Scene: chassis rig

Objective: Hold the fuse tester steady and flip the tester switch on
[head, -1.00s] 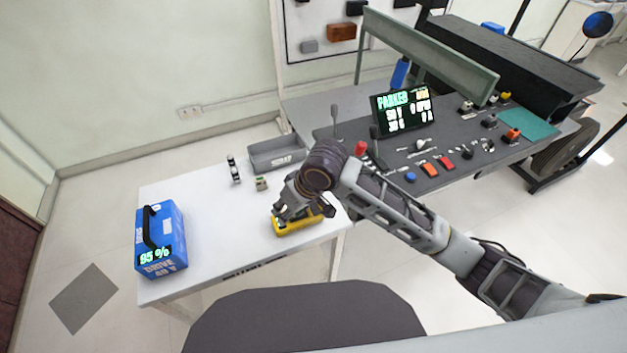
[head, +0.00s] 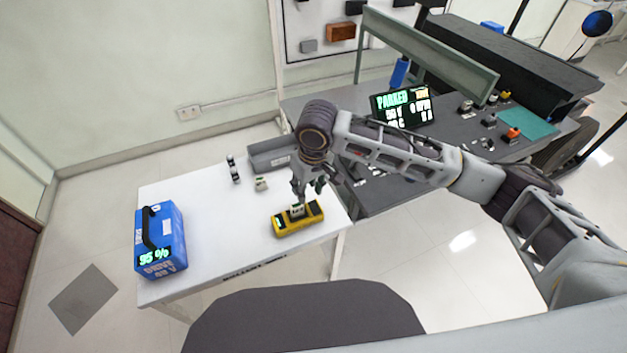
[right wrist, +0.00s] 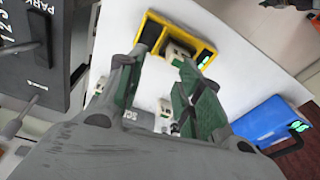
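The yellow fuse tester (head: 284,228) lies near the right end of the white table, and it also shows at the top of the right wrist view (right wrist: 207,47). A small pale fuse-like block (head: 297,211) stands in the tester's dark top. I cannot make out the tester switch clearly. My right gripper (head: 308,192) is just above the tester, pointing down. In the right wrist view its green-padded fingers (right wrist: 158,80) are apart, with nothing held between them. My left gripper is not in view.
A blue battery box (head: 162,240) stands at the table's left end. A small pale block (head: 261,184), a dark-and-white part (head: 233,169) and a grey bin (head: 268,155) are at the back. A grey bench with a display (head: 402,106) is at right. The table's front middle is clear.

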